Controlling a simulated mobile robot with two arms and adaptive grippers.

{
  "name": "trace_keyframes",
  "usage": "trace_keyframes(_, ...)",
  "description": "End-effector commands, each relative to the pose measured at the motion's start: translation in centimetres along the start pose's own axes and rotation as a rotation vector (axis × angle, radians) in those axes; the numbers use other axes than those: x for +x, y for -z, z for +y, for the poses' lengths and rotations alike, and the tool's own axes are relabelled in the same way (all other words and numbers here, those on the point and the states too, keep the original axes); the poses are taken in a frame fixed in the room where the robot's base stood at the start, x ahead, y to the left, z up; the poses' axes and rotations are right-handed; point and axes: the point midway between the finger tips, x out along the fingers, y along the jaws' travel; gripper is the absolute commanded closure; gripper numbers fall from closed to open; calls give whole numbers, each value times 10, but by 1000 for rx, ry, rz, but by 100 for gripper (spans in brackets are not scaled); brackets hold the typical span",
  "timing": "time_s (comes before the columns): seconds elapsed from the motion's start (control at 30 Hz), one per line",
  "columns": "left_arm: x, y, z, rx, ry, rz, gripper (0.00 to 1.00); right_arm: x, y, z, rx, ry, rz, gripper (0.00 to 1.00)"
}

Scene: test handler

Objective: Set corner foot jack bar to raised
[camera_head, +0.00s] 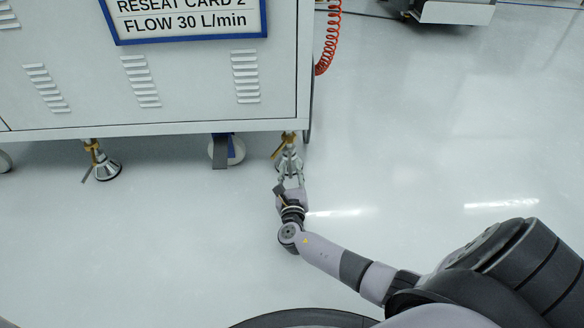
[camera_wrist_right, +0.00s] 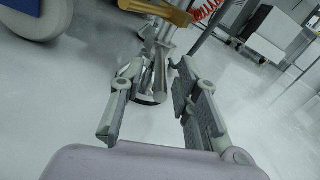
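The corner foot jack (camera_head: 289,160) stands under the cabinet's right front corner, with a round foot on the floor and a yellow-brass collar (camera_head: 288,139). In the right wrist view, the brass part (camera_wrist_right: 158,11) is at the top and silver metal parts (camera_wrist_right: 161,62) of the jack run down from it. A thin bar shows by the collar (camera_head: 278,151); its full length and angle are hard to tell. My right gripper (camera_head: 290,178) is low, just in front of this jack. In the wrist view its fingers (camera_wrist_right: 158,70) are apart, with jack parts beyond and between them; contact is unclear. My left gripper is out of view.
The white cabinet (camera_head: 150,112) stands over the jacks. A caster wheel (camera_head: 236,150) is left of the corner jack, and another foot jack (camera_head: 106,169) stands farther left. A red coiled hose (camera_head: 328,45) hangs at the cabinet's right side.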

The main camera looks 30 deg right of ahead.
Motion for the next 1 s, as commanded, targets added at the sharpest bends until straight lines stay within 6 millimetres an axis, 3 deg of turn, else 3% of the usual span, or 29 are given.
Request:
trace_keyframes(0.17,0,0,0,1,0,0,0,0,0,0,0,0,0,70)
trace_keyframes(0.63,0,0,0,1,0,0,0,0,0,0,0,0,0,100)
trace_keyframes(1.0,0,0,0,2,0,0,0,0,0,0,0,1,0,100)
